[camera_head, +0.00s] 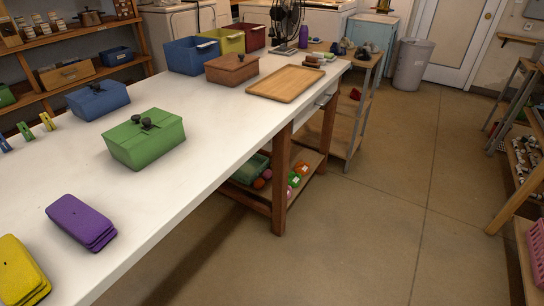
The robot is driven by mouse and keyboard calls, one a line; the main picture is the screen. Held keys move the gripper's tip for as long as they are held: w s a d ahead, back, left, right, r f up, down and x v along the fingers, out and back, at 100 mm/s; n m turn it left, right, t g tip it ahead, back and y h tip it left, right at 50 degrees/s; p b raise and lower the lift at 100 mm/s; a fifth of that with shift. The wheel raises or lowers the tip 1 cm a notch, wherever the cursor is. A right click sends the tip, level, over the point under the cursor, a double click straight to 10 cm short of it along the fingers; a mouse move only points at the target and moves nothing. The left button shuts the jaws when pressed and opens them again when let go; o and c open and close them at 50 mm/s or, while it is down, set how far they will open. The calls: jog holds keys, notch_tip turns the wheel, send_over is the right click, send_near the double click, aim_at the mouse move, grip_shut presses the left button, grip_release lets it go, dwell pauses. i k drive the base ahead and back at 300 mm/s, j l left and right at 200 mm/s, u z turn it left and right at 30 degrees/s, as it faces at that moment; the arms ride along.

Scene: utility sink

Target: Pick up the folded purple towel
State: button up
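The folded purple towel (82,222) lies flat on the white table (150,205) in the lower left of the head view. It looks like a neat stack of thin layers with rounded corners. It sits near the table's front edge, with clear tabletop around it. Nothing lies on top of it. My gripper is not in view, so its state and its place relative to the towel do not show.
A folded yellow towel (20,272) lies at the lower left, apart from the purple one. A green lidded box (145,145) and a blue lidded box (97,101) stand farther back. Small clips (25,131) lie at the left. Open floor (370,235) extends to the right.

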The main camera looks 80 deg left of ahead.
aim_at(93, 230)
jog(key=u, duration=3.7)
